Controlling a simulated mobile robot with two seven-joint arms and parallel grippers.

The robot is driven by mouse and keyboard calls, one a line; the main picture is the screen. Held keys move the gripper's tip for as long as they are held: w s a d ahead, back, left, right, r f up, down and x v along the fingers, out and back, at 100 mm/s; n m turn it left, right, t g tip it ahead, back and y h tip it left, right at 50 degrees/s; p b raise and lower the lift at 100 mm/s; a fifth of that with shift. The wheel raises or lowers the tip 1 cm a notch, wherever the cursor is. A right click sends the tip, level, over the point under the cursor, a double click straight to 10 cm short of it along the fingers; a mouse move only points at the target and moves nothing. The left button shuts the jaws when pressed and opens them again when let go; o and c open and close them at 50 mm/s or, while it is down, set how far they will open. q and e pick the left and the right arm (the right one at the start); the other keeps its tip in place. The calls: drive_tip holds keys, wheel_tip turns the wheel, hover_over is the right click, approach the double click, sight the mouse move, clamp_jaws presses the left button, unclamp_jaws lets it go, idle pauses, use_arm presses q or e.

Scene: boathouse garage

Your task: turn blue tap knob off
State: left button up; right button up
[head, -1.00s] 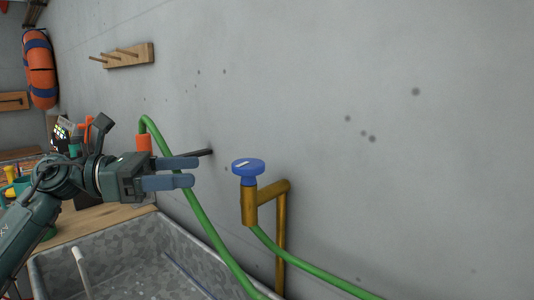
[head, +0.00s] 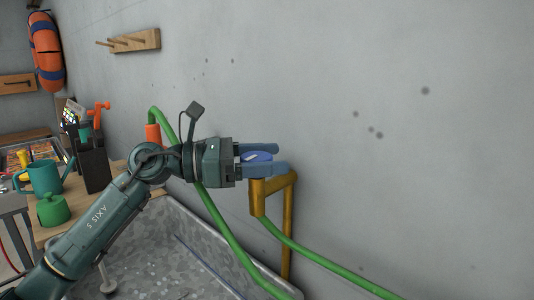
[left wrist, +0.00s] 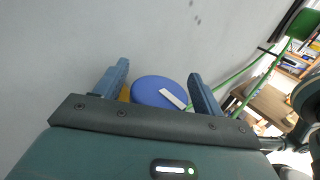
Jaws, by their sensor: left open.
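The blue tap knob (head: 257,156) sits on top of the brass tap (head: 272,190) by the grey wall. In the left wrist view the knob (left wrist: 158,91) is a blue disc with a white bar mark, lying between the two fingers. My left gripper (head: 264,160) is open, with one blue finger on each side of the knob. In the left wrist view a gap shows beside the right finger; whether the left finger touches the knob I cannot tell. The fingers hide part of the knob in the head view. My right gripper is not in view.
A green hose (head: 325,262) runs from the tap, and another stretch (head: 222,232) passes behind my left arm. A grey stone-like basin (head: 150,255) lies below.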

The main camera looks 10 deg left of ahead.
use_arm(q)
drive_tip(key=shift+d, duration=0.1)
drive_tip(key=shift+c, duration=0.6)
drive_tip(key=c, duration=0.8)
drive_tip(key=shift+f+m+g+b, duration=0.2)
drive_tip(key=shift+m+g+b, duration=0.35)
drive_tip(key=shift+b, duration=0.4)
drive_tip(key=shift+s+r+m+g+h, duration=0.1)
drive_tip(key=shift+r+m+g+h, duration=0.1)
drive_tip(key=shift+m+g+h, duration=0.4)
drive_tip(key=o, duration=0.9)
drive_tip(key=shift+n+y, duration=0.3)
drive_tip(key=shift+n, duration=0.05)
drive_tip(key=a+b, duration=0.1)
drive_tip(key=a, duration=0.3)
drive_tip(key=s+a, duration=0.1)
drive_tip(key=a, duration=0.3)
drive_tip(key=s+a+b, duration=0.1)
drive_tip(key=a, duration=0.4)
drive_tip(key=shift+s+b, duration=0.25)
drive_tip(key=shift+b, duration=0.05)
